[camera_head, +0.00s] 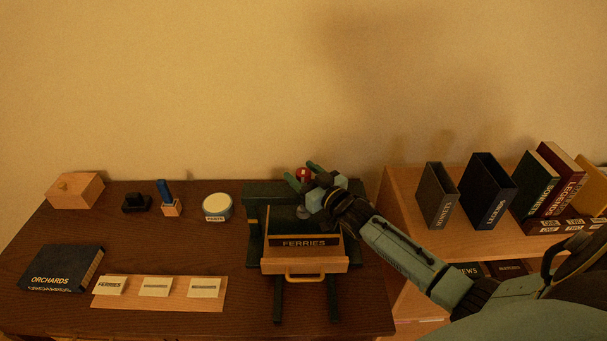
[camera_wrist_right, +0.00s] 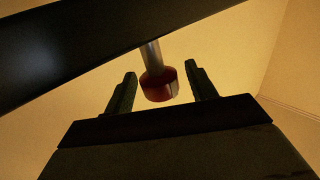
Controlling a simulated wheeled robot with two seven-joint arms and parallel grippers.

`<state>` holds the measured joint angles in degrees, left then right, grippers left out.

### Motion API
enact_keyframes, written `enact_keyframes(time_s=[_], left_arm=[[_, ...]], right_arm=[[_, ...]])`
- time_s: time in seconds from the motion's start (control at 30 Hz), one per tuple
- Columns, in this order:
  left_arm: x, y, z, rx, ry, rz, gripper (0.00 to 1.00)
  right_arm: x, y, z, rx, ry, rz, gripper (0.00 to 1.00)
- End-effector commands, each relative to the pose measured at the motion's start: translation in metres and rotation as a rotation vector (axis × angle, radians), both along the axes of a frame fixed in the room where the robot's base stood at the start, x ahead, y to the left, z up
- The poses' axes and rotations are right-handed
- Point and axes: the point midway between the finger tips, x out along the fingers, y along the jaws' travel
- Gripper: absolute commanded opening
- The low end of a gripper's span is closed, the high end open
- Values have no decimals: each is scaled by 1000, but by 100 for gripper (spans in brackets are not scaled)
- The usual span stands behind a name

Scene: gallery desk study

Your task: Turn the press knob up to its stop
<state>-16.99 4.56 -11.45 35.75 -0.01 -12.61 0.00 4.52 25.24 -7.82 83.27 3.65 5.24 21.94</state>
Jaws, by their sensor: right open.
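The press knob (camera_head: 303,174) is a small red knob above the dark green press (camera_head: 263,190) at the back of the desk. In the right wrist view the red knob (camera_wrist_right: 158,86) hangs on a grey metal shaft between the two fingers. My right gripper (camera_head: 303,176) reaches in from the right and is open, with a finger on either side of the knob. In the right wrist view its fingers (camera_wrist_right: 160,88) stand apart from the knob, with gaps on both sides. The gripper and forearm hide part of the press. My left gripper is not in view.
A wooden drawer or tray labelled FERRIES (camera_head: 304,265) is at the press front. A round tin (camera_head: 217,207), a blue-handled stamp (camera_head: 165,193), a wooden box (camera_head: 75,190) and an ORCHARDS book (camera_head: 60,270) lie left. A shelf with books (camera_head: 487,190) stands right.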

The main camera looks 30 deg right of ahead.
Motion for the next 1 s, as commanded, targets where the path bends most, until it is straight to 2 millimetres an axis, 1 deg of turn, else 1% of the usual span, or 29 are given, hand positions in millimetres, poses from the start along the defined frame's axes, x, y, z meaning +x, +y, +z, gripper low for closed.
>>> enact_keyframes(time_s=[0.13,0.17,0.4,0.5,0.67,1.0], left_arm=[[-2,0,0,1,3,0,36],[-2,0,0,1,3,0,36],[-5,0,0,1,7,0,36],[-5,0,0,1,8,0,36],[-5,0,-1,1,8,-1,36],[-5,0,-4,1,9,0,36]], right_arm=[[0,0,0,0,0,0,56],[0,0,0,0,0,0,55],[0,0,0,0,-1,0,24],[0,0,0,0,-1,0,13],[0,0,1,-4,-2,26,13],[0,0,1,-1,-3,142,13]])
